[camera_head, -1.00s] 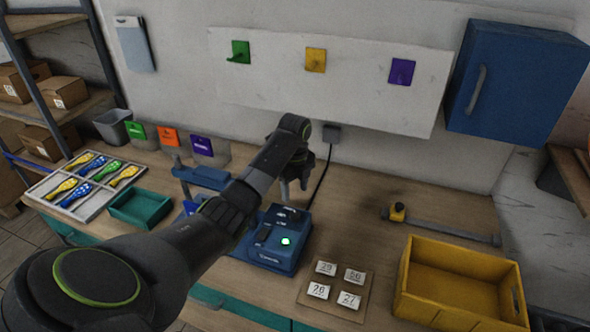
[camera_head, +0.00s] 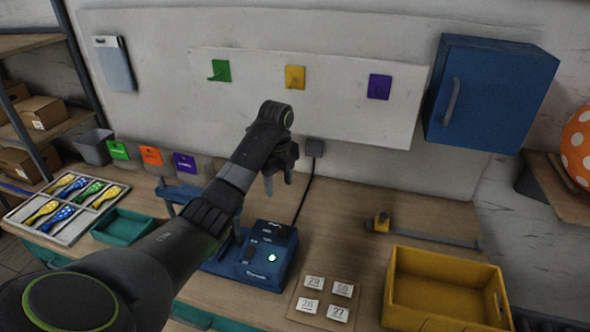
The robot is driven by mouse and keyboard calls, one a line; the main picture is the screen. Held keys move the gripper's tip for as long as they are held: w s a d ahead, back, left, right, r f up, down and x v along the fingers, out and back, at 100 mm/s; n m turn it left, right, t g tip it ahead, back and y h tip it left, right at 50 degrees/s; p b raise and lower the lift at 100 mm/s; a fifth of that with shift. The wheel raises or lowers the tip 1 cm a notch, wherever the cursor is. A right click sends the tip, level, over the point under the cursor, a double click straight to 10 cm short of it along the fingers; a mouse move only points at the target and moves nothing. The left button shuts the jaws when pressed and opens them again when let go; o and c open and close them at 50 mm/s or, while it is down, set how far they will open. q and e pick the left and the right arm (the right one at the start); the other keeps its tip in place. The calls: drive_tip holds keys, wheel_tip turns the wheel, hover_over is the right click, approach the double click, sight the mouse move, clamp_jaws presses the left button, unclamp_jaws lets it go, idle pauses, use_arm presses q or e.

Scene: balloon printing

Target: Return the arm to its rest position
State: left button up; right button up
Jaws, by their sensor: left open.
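My left arm reaches in from the lower left of the head view, across the workbench. My left gripper (camera_head: 280,180) is open, its fingers pointing down with nothing seen between them. My own arm hides part of the machine's left side and some of the bench. My right gripper is out of view.
A tray (camera_head: 62,238) of colourful balloons and a green bin (camera_head: 122,226) are at left. A yellow crate (camera_head: 446,286) and number cards (camera_head: 325,300) are at right. A blue cabinet (camera_head: 490,98) hangs on the wall. An orange dotted balloon (camera_head: 577,147) shows at the right edge.

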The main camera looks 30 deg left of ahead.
use_arm(q)
drive_tip(key=s+d+f+n+t, duration=0.15)
drive_tip(key=s+f+n, duration=0.25)
drive_tip(key=s+f, duration=0.4)
drive_tip(key=s+d+f+n, duration=0.3)
drive_tip(key=s+f+n, duration=0.1)
drive_tip(key=s+f, duration=0.4)
drive_tip(key=s+d+r+n+t+y, duration=0.1)
drive_tip(key=s+d+n, duration=0.1)
drive_tip(key=s+n, duration=0.7)
drive_tip(key=s+d+r+n+t+y, duration=0.15)
drive_tip(key=s+n, duration=0.25)
drive_tip(key=s, duration=0.9)
wheel_tip(320, 180, down, 32)
drive_tip(key=a+r+g+h+b, duration=0.1)
drive_tip(key=a+g+b, duration=0.1)
drive_tip(key=b, duration=0.5)
drive_tip(key=s+d+f+b, duration=0.1)
drive_tip(key=s+f+b, duration=0.1)
drive_tip(key=s+f, duration=0.6)
drive_tip(key=s+f+b, duration=0.3)
drive_tip(key=s+f, duration=0.5)
drive_tip(key=f, duration=0.6)
drive_tip(key=shift+d+g, duration=0.4)
